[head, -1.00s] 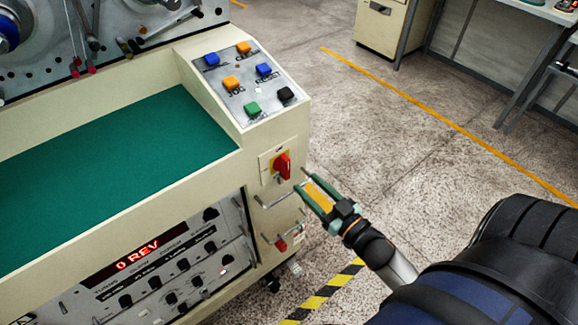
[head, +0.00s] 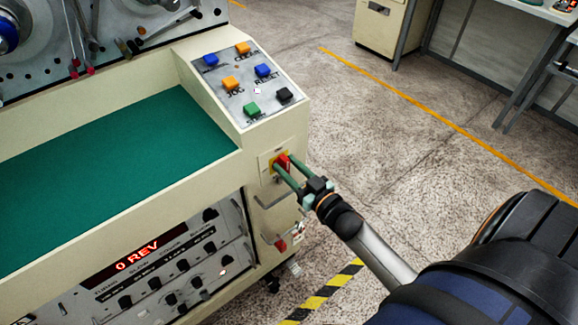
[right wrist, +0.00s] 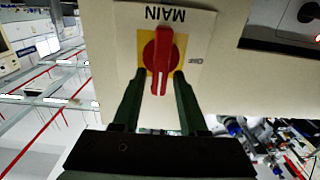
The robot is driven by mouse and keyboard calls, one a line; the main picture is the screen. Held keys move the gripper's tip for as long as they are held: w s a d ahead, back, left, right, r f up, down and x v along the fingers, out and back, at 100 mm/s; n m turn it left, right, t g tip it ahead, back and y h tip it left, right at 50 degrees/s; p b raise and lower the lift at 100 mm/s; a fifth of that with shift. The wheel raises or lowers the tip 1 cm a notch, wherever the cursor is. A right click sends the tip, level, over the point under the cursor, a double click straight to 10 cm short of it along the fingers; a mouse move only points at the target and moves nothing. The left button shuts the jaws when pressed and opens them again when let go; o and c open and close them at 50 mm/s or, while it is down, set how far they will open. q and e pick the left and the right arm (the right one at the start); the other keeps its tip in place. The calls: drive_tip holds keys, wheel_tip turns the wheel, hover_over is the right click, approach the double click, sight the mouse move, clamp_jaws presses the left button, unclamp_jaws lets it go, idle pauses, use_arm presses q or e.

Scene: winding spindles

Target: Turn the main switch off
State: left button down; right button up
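The main switch is a red rotary knob (head: 281,160) on a yellow square, on the cream front of the machine below the button panel. In the right wrist view the knob (right wrist: 160,48) appears upside down, under the label MAIN, with its grip bar running up and down the picture. My right gripper (head: 284,163) is at the switch. Its green fingers are apart, one on each side of the bar, with gaps visible in the right wrist view (right wrist: 159,76). My left gripper is not in view.
The button panel (head: 246,84) with coloured buttons is just above the switch. Metal handles (head: 274,201) and a smaller red switch (head: 281,245) are below it. A green mat (head: 120,140) lies on the machine to the left. The floor to the right is open.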

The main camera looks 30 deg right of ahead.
clamp_jaws()
